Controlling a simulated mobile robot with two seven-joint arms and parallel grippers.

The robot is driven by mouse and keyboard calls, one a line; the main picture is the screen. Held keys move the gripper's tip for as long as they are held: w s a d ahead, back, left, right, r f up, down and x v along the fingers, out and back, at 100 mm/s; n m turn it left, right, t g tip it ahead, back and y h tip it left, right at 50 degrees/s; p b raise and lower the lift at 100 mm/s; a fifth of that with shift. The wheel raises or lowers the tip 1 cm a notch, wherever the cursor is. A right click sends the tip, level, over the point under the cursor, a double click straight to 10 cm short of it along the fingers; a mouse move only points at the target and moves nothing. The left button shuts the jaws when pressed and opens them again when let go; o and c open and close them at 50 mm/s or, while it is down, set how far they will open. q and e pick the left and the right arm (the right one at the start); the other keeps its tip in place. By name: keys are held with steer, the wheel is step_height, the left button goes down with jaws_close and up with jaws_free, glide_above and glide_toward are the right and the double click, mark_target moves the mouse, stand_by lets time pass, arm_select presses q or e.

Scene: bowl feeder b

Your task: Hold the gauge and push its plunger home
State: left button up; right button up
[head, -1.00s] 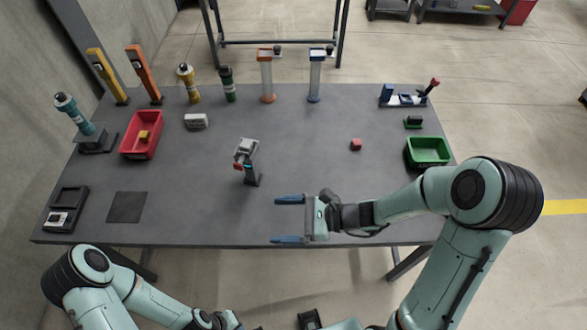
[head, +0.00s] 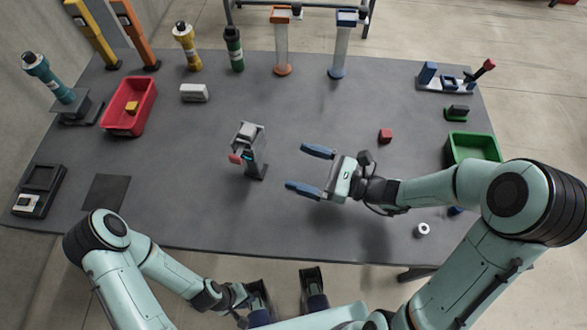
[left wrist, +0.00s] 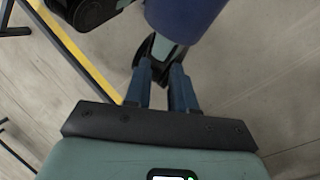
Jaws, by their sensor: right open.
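The gauge (head: 253,158) stands upright near the middle of the grey table, a dark post with a lighter grey head. A red plunger-like knob (head: 236,158) sticks out from its left side. My right gripper (head: 296,168) is open and empty to the right of the gauge, its blue fingertips pointing at it with a gap between. My left gripper (left wrist: 160,75) shows in the left wrist view with two blue fingers a little apart, over the floor; how far open they are is unclear. In the head view the left arm is low, in front of the table.
A red bin (head: 128,108) and a white block (head: 194,93) lie left. A red cube (head: 385,135), green bin (head: 473,148) and white ring (head: 422,229) are on the right. Several coloured posts line the back edge. The table (head: 190,200) around the gauge is clear.

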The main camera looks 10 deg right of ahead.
mark_target(251, 151)
arm_select(q)
steer(key=shift+o, duration=0.9)
steer(key=shift+w, duration=0.1)
steer(key=w+a+r+n, duration=0.6)
steer(key=a+r+n, duration=0.2)
steer(key=a+r, duration=0.3)
step_height(251, 151, up, 19)
steer(key=w+a+n+t+h, duration=0.1)
steer(key=w+n+t+h, duration=0.1)
steer(key=n+t, duration=0.45)
arm_select(e)
steer(key=x, duration=1.3)
steer(key=shift+w+a, duration=0.1)
steer(key=shift+w, duration=0.1)
arm_select(q)
steer(key=w+d+r+m+t+h, duration=0.2)
steer(key=d+r, duration=0.3)
steer(key=r, duration=0.3)
steer(key=w+d+r+m+t+h, duration=0.2)
steer(key=w+d+r+h, duration=0.2)
steer(key=r, duration=0.4)
steer(key=shift+w+d+t+h, duration=0.4)
steer(key=shift+w+d, duration=0.4)
steer(key=shift+d, duration=0.45)
steer(key=shift+m, duration=0.25)
